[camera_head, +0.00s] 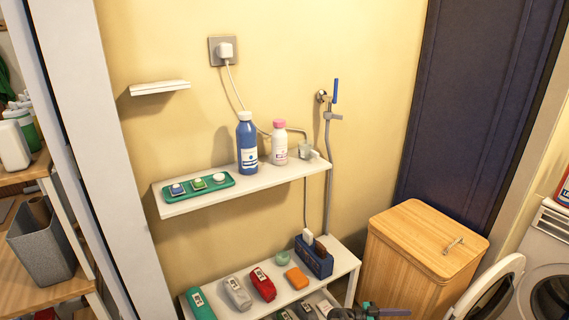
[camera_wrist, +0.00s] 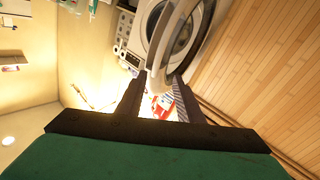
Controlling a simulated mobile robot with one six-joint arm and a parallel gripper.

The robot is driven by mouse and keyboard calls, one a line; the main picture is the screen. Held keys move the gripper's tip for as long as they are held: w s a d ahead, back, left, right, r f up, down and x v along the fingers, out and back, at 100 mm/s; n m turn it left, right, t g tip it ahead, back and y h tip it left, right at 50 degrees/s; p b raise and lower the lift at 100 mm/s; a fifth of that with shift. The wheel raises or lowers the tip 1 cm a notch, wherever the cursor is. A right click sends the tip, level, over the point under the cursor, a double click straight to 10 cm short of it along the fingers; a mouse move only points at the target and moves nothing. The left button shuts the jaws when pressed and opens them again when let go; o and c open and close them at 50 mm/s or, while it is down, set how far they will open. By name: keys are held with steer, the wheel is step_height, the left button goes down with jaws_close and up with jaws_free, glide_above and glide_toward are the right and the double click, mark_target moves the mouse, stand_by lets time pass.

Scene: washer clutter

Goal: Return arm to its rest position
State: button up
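My gripper (camera_wrist: 160,80) shows in the wrist view with its two dark fingers spread apart, so it is open. Nothing is clasped between the fingertips. A red-and-white item (camera_wrist: 162,104) shows through the gap, apparently in the background. In the head view, a small dark and green part of my arm shows at the bottom edge, right of centre; the fingers cannot be made out clearly there.
A washing machine (camera_head: 551,282) with its round door (camera_head: 492,291) open stands at the right, beside a wooden hamper (camera_head: 425,238). The upper shelf (camera_head: 285,181) holds bottles and a green tray (camera_head: 219,190). The lower shelf (camera_head: 343,264) holds several small packs.

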steer(key=w+a+f+n+t+y+p, duration=0.1)
steer(key=w+a+n+t+y+p, duration=0.1)
steer(key=w+a+n+t+y, duration=1)
steer(key=s+a+f+n+g+y, duration=0.1)
steer(key=s+a+f+n+y, duration=0.6)
steer(key=s+a, duration=0.55)
steer(key=s+a+f+g+y, duration=0.1)
steer(key=s+a+f+g, duration=0.2)
steer(key=s, duration=0.4)
steer(key=s+a+f+g, duration=0.3)
steer(key=s+g, duration=0.1)
steer(key=s, duration=0.3)
steer(key=s+d+r+m+g, duration=0.1)
steer(key=s+g, duration=0.1)
steer(key=s, duration=0.4)
steer(key=s+d+r+g+h, duration=0.1)
steer(key=s+g, duration=0.2)
steer(key=s, duration=0.4)
steer(key=s+d+r+m+g, duration=0.1)
steer(key=s+g, duration=0.2)
steer(key=s, duration=0.3)
steer(key=shift+s+d+r+m+p, duration=0.25)
steer(key=shift+s+d+m+p, duration=0.05)
steer(key=shift+s+d+p, duration=0.05)
steer(key=shift+a, duration=0.1)
